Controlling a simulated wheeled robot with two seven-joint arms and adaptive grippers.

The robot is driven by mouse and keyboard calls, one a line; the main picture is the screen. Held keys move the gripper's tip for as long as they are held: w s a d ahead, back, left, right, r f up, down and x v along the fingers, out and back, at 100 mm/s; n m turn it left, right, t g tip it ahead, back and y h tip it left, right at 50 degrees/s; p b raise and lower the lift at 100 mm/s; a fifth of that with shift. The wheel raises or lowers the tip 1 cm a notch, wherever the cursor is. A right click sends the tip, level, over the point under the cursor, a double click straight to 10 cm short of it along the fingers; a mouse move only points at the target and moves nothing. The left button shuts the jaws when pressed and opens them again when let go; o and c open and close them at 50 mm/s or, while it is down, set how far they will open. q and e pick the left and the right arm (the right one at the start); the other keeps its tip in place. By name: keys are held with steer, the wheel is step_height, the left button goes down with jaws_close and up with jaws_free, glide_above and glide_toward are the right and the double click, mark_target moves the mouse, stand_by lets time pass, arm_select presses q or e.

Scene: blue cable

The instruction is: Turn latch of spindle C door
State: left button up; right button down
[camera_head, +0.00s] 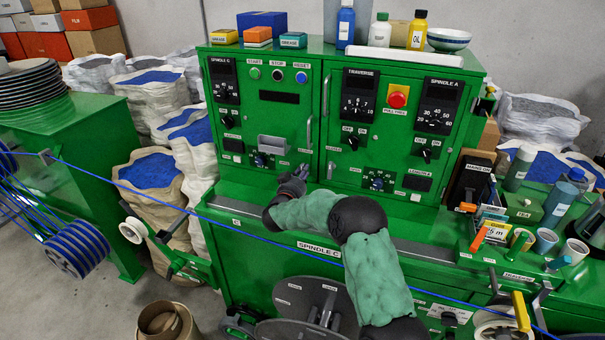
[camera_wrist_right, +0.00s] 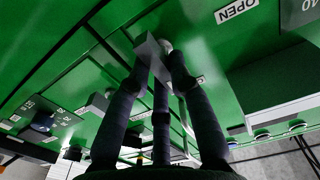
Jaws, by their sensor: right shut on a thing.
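The spindle C door (camera_head: 275,115) is the left green panel of the cabinet and looks closed, with a dial marked SPINDLE C (camera_head: 225,80) at its upper left. My right gripper (camera_head: 299,172) is at the lower right corner of this door, its arm coming up from the front. In the wrist view its dark fingers (camera_wrist_right: 160,60) are closed around a small grey latch (camera_wrist_right: 148,50), near an OPEN label (camera_wrist_right: 237,11). In the head view the gripper mostly hides the latch. My left gripper is not in view.
A vertical bar handle (camera_head: 309,131) stands just above my right gripper. A black knob (camera_head: 260,160) and a grey box (camera_head: 272,143) are to its left. A blue cable (camera_head: 180,208) runs across the front, below the gripper and past my arm. The traverse panel (camera_head: 365,125) is to the right.

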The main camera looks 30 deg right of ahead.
steer(key=shift+w+a+n+p, duration=0.1)
steer(key=shift+w+n+p, duration=0.05)
steer(key=shift+n+p, duration=2.5)
steer(key=shift+w+a+n+p, duration=0.15)
steer(key=shift+n+p, duration=1.8)
steer(key=shift+n, duration=1.35)
steer(key=shift+w+a+n+p, duration=0.1)
steer(key=shift+n+p, duration=2.2)
steer(key=shift+n, duration=0.65)
steer(key=shift+f, duration=0.1)
steer(key=c, duration=1.1)
jaws_free()
steer(key=v, duration=1.2)
